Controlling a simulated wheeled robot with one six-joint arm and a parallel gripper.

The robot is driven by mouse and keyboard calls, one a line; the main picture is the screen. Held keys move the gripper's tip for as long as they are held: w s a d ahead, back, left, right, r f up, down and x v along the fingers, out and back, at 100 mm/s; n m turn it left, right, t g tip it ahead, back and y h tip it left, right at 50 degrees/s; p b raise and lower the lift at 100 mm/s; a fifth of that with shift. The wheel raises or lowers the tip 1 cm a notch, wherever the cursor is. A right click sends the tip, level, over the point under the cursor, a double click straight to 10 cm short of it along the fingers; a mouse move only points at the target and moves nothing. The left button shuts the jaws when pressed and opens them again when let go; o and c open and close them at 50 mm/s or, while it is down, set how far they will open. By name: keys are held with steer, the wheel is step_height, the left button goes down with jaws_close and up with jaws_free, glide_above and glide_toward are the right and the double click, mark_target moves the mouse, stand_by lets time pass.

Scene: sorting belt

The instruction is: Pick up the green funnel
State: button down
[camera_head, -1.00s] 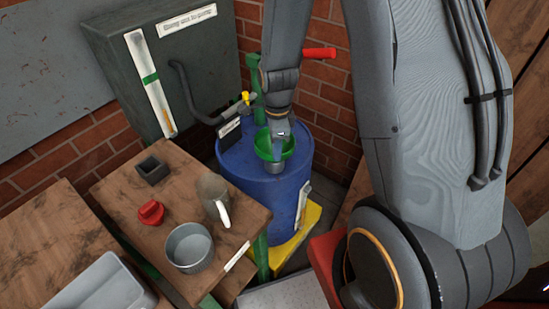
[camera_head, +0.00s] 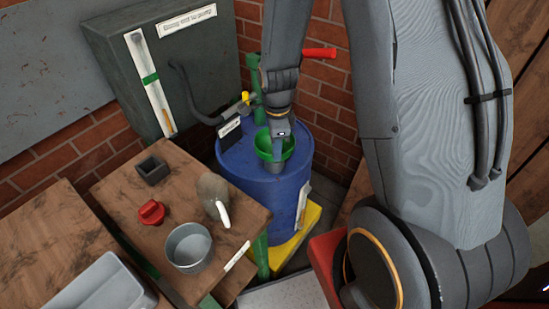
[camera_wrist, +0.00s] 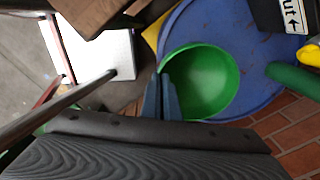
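The green funnel (camera_head: 289,147) sits upright at the top of the blue drum (camera_head: 240,165). In the wrist view, the funnel (camera_wrist: 208,80) shows as a wide green bowl over the blue drum top (camera_wrist: 237,30). My gripper (camera_head: 279,140) reaches down from above at the funnel. In the wrist view, my gripper's fingers (camera_wrist: 162,82) are close together at the funnel's rim, one on each side of it. They look shut on the rim. The funnel's lower part is mostly hidden.
A green post with a yellow-handled tap (camera_head: 246,98) stands behind the drum. A wooden table (camera_head: 178,205) at left holds a grey pot (camera_head: 189,248), a red knob-like part (camera_head: 151,212) and a dark square box (camera_head: 152,170). Brick wall (camera_head: 328,75) closes the back.

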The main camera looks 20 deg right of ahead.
step_height(320, 180, up, 10)
steer(key=b, duration=0.2)
stand_by(0.8)
steer(key=shift+w+a, duration=0.1)
stand_by(1.3)
